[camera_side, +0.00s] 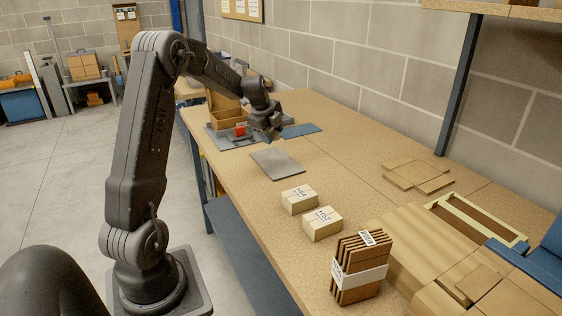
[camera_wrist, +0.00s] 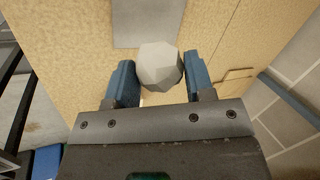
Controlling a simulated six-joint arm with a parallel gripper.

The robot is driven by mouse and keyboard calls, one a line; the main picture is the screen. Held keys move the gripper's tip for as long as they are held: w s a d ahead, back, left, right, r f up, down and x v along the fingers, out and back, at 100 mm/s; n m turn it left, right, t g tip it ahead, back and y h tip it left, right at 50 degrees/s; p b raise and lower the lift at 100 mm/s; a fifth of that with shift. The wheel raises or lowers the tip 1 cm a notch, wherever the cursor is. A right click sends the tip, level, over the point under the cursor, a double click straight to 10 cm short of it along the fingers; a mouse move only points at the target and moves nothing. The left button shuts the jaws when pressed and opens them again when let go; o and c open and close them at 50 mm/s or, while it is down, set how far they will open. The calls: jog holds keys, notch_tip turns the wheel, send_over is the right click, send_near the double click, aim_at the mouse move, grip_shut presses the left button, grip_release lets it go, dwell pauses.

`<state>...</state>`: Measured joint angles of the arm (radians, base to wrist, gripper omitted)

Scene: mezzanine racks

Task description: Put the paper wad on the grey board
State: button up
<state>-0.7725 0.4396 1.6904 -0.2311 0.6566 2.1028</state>
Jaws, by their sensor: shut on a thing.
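The paper wad (camera_wrist: 160,68) is a pale grey, faceted ball, seen in the wrist view between the two blue fingers of my gripper (camera_wrist: 159,64). My gripper is shut on it. In the side view my gripper (camera_side: 270,134) is above the bench, just beyond the grey board, and I cannot make out the wad there. The grey board (camera_side: 277,164) is a flat square lying on the bench with nothing seen on it. In the wrist view the board (camera_wrist: 130,28) is at the top edge, partly cut off, beyond the wad.
Two small labelled boxes (camera_side: 299,199) (camera_side: 322,224) and a strapped brown stack (camera_side: 359,268) stand nearer the camera. Thin wooden panels (camera_side: 418,174) lie at right. Bench right of the board is clear.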

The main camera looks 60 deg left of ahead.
jog(key=s+a, duration=0.7)
jog(key=a, duration=0.2)
send_over(279, 160)
jog(key=s, duration=0.2)
jog(key=f, duration=0.6)
jog(key=shift+w+d+f, duration=0.1)
jog(key=shift+d+f, duration=0.05)
jog(key=shift+d, duration=0.1)
jog(key=shift+f, duration=2.05)
jog(key=shift+f, duration=0.15)
jog(key=o, duration=0.9)
